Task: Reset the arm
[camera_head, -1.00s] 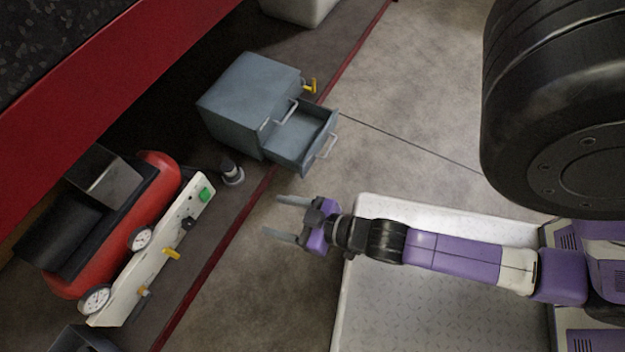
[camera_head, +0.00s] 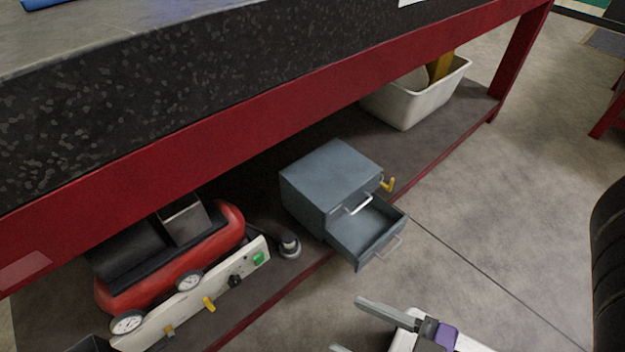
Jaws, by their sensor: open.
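My gripper (camera_head: 362,327) is at the bottom edge of the head view, right of the middle. Its two grey fingers are spread apart with nothing between them. Only the fingers and a bit of the purple wrist show; the rest of my arm is mostly out of the picture. The gripper is apart from the grey drawer cabinet (camera_head: 322,183), which stands above it in the picture. The cabinet's lower drawer (camera_head: 372,236) is pulled open, and it looks empty.
A red workbench (camera_head: 270,105) runs above the low shelf. On the shelf are a red compressor (camera_head: 231,222) with gauges, a small dark round-based object (camera_head: 289,246) and a white bin (camera_head: 420,104). A black tyre (camera_head: 609,250) is at the right edge. Open floor (camera_head: 500,200) lies between.

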